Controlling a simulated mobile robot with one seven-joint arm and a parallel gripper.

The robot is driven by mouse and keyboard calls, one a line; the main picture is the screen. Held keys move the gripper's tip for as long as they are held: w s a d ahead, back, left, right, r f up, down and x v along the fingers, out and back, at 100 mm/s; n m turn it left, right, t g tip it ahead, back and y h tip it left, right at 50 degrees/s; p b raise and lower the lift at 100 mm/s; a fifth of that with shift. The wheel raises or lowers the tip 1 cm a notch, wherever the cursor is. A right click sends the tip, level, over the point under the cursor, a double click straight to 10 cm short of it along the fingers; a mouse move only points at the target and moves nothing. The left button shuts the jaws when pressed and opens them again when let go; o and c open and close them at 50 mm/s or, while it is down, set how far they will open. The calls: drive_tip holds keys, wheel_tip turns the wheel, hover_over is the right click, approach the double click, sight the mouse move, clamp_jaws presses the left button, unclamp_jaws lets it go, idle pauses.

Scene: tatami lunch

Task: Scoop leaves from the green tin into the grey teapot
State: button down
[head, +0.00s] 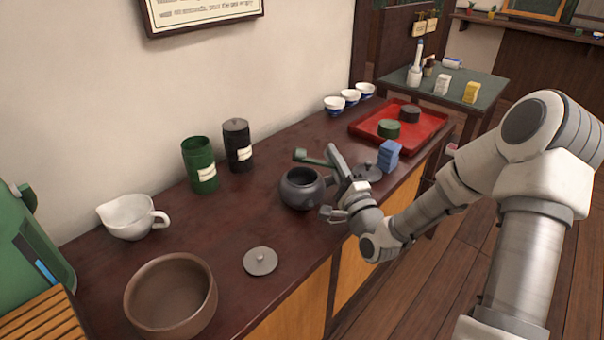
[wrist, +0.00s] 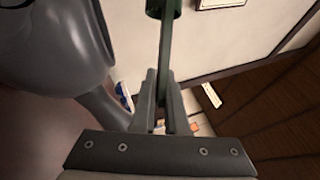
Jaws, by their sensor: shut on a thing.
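My gripper (head: 338,165) is shut on the handle of a green scoop (head: 312,158). The scoop's cup points left in the head view, at the far side of the grey teapot (head: 303,200). In the wrist view my gripper (wrist: 163,80) holds the handle, and the scoop's cup (wrist: 163,8) is at the top edge; what it holds is hidden. The teapot's mouth is uncovered, and its body (wrist: 50,45) fills the left of the wrist view. The green tin (head: 198,163) stands upright and open further left, near the wall; its contents cannot be seen.
A black tin (head: 238,150) stands beside the green one. A grey lid (head: 260,262), white pitcher (head: 128,220) and brown bowl (head: 150,318) are at left. A dark lid (head: 366,172), blue block (head: 389,155) and red tray (head: 425,130) are at right.

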drive_tip(key=shift+r+m+t+h, duration=0.15)
drive_tip(key=shift+m+t+h, duration=0.3)
drive_tip(key=shift+m, duration=0.55)
idle(0.3)
drive_tip(key=shift+m, duration=0.3)
idle(0.5)
